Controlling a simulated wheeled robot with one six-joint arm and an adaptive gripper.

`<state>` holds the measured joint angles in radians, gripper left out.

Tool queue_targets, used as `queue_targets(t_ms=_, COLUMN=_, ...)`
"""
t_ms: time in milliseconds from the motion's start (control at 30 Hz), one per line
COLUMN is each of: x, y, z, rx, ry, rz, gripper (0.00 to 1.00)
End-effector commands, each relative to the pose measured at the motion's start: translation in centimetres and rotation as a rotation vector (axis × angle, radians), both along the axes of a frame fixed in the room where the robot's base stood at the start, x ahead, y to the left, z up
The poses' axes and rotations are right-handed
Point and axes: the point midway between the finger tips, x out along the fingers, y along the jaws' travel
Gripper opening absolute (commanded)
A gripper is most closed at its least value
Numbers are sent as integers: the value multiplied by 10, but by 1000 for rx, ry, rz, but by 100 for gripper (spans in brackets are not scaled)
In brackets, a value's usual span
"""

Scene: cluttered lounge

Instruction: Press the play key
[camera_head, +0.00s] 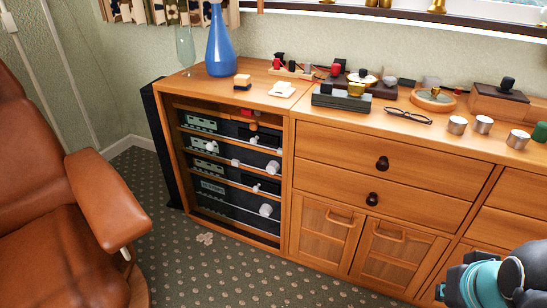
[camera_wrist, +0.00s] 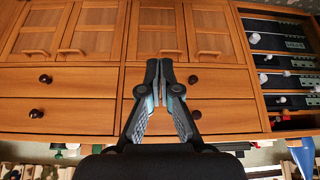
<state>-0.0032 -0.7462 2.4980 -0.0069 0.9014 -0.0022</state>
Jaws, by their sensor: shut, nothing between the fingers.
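A stack of dark audio units (camera_head: 232,128) with pale green panels and white or silver knobs stands on the open shelves at the left of the wooden sideboard. The units also show at the right edge of the wrist view (camera_wrist: 297,62), upside down. The play key is too small to make out. My gripper (camera_wrist: 160,66) is shut and empty, with its fingertips together in front of the sideboard's drawers and doors. It is to one side of the audio shelves, apart from them. In the head view only part of my arm shows at the bottom right.
On the sideboard (camera_head: 385,150) are a blue vase (camera_head: 220,45), glasses (camera_head: 407,116), metal cups and several small items. Drawer knobs (camera_head: 382,163) stick out. A brown leather armchair (camera_head: 60,210) stands at left, with patterned carpet (camera_head: 225,270) between.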

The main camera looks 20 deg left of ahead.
Motion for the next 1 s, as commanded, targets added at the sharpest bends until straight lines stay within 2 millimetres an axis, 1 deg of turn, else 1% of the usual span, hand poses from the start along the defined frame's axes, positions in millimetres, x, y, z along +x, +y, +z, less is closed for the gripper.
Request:
queue_targets(t_ms=167, x=14, y=-3, z=-7, rx=-121, ry=66, rz=109, gripper=0)
queue_targets(t_ms=267, x=32, y=-6, z=-13, rx=-262, ry=130, rz=235, gripper=0)
queue_targets(t_ms=400, x=67, y=-7, z=-19, rx=-503, ry=222, rz=444, gripper=0)
queue_targets(t_ms=467, x=85, y=-4, z=-22, rx=-609, ry=255, rz=535, gripper=0)
queue_targets(t_ms=567, x=116, y=6, z=-24, rx=-786, ry=303, rz=682, gripper=0)
queue_targets(t_ms=667, x=148, y=24, z=-27, rx=-972, ry=341, rz=830, gripper=0)
queue_targets(t_ms=700, x=162, y=33, z=-28, rx=-1047, ry=353, rz=887, gripper=0)
queue_targets(t_ms=767, x=182, y=50, z=-30, rx=-1161, ry=367, rz=970, gripper=0)
queue_targets(t_ms=800, x=195, y=62, z=-32, rx=-1239, ry=374, rz=1026, gripper=0)
queue_targets(t_ms=867, x=213, y=84, z=-35, rx=-1358, ry=381, rz=1105, gripper=0)
queue_targets(t_ms=900, x=225, y=101, z=-37, rx=-1438, ry=381, rz=1156, gripper=0)
queue_targets(t_ms=967, x=242, y=129, z=-41, rx=-1562, ry=379, rz=1230, gripper=0)
queue_targets(t_ms=1000, x=252, y=149, z=-45, rx=-1646, ry=375, rz=1278, gripper=0)
